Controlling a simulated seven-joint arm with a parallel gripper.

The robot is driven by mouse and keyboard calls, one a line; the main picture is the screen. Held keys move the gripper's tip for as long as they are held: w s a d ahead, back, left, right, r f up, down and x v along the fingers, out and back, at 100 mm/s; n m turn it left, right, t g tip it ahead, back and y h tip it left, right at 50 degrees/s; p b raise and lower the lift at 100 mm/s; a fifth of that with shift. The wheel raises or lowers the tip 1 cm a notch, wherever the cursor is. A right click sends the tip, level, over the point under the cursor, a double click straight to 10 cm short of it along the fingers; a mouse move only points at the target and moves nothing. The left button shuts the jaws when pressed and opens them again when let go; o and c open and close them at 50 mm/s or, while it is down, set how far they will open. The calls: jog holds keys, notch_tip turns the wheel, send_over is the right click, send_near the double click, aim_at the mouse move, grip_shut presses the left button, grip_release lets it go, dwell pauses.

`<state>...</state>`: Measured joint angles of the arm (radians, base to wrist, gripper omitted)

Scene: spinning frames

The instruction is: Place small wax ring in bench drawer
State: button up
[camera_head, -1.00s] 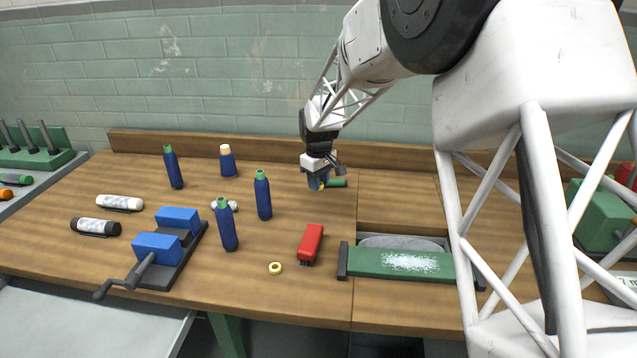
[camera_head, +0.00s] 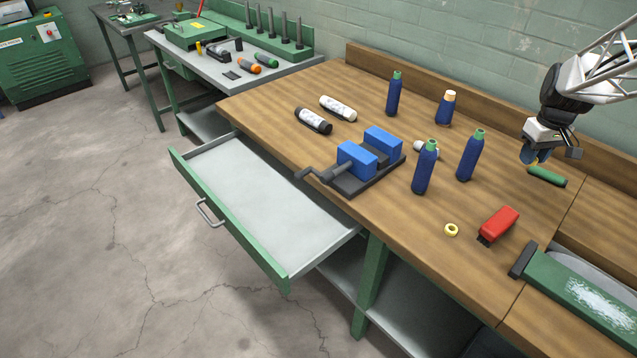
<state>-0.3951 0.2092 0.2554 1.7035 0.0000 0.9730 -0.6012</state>
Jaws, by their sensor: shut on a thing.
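A small yellow ring (camera_head: 451,229) lies flat on the wooden workbench (camera_head: 300,95), left of a red block-like tool. An open drawer (camera_head: 265,195) with a grey inside and a green front sticks out from the bench's front left, and it looks empty. My gripper (camera_head: 535,156) is at the right, over the back part of the bench, up and right from the ring and well apart from it.
Several blue bottles (camera_head: 425,168) stand between my gripper and the drawer. A blue vise (camera_head: 363,158) with a crank sits by the front edge above the drawer. The red tool (camera_head: 498,224) is beside the ring. Two marker-like tubes (camera_head: 313,121) lie at the left.

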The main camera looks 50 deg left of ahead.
jog(key=s+a+r+n, duration=0.2)
jog(key=s+a+r, duration=0.3)
jog(key=s+r, duration=0.3)
jog(key=n, duration=0.4)
send_over(306, 237)
jog(key=s+d, duration=0.3)
jog(key=f, duration=2.6)
jog(key=shift+w+d+f, duration=0.15)
jog(key=shift+w+f, duration=0.1)
jog(key=shift+f, duration=0.1)
jog(key=a, duration=0.1)
jog(key=w+f, duration=0.1)
jog(key=a, duration=0.1)
jog(key=shift+w+a+f, duration=0.25)
jog(key=shift+w+a, duration=0.05)
jog(key=shift+w, duration=0.05)
jog(key=shift+w+a+f+n, duration=0.1)
jog(key=shift+w+a+n, duration=0.2)
jog(key=shift+w+a, duration=0.1)
